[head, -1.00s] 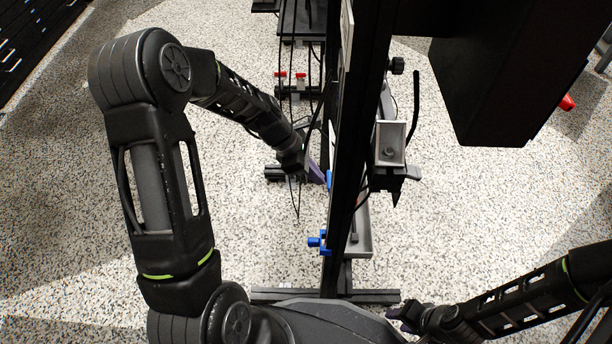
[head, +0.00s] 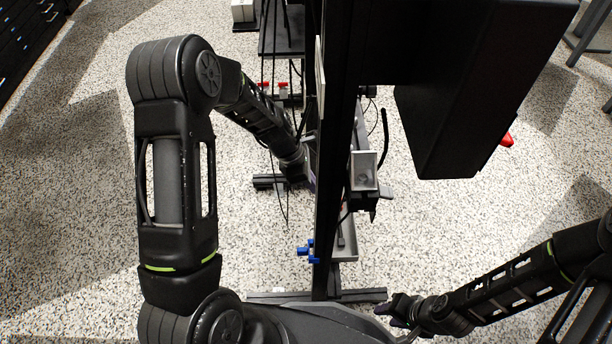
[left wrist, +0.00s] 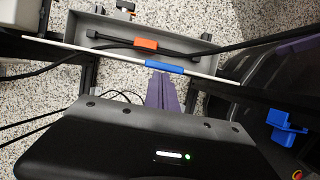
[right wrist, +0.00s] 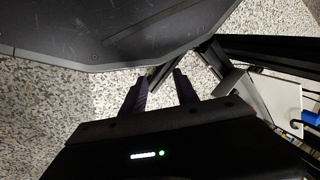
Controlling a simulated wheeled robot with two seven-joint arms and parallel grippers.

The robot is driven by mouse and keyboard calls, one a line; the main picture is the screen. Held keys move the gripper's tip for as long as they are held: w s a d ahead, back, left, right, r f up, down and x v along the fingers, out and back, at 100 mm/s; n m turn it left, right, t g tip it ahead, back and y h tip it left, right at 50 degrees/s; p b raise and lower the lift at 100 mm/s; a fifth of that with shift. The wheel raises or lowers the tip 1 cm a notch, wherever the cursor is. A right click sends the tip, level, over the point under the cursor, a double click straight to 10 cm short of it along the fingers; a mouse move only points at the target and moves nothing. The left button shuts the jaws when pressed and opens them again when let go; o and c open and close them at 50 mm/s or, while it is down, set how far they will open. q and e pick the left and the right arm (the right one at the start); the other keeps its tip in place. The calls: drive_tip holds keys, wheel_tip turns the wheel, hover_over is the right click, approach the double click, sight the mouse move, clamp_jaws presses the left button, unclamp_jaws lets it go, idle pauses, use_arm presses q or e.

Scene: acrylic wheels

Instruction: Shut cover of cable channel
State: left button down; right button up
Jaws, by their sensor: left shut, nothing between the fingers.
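The grey cable channel (left wrist: 205,62) runs across the top of the left wrist view, with dark cables and an orange piece (left wrist: 145,43) in it. A thin pale strip with a blue tab (left wrist: 164,67) crosses in front of it; it looks like the cover seen edge-on, open. My left gripper (left wrist: 163,95) has its purple fingers together and empty, tips just below the blue tab; I cannot tell whether they touch. In the head view it is mostly hidden behind the black post. My right gripper (right wrist: 160,86) has its fingers apart and empty, low over the floor (head: 392,314).
A black upright frame (head: 335,130) stands in the middle, with a blue fitting (head: 308,250) low on it and a big black box (head: 455,90) at upper right. Loose cables hang near my left forearm. Frame beams and a white panel (right wrist: 283,100) lie right of my right gripper.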

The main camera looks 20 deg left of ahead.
use_arm(q)
drive_tip(key=w+d+p, duration=0.2)
drive_tip(key=d+p, duration=0.1)
drive_tip(key=d, duration=0.2)
drive_tip(key=shift+w+d, duration=0.4)
drive_tip(key=shift+r, duration=0.1)
drive_tip(key=p+v, duration=0.3)
drive_tip(key=v, duration=0.4)
drive_tip(key=shift+a+r, duration=0.15)
drive_tip(key=shift+r, duration=0.2)
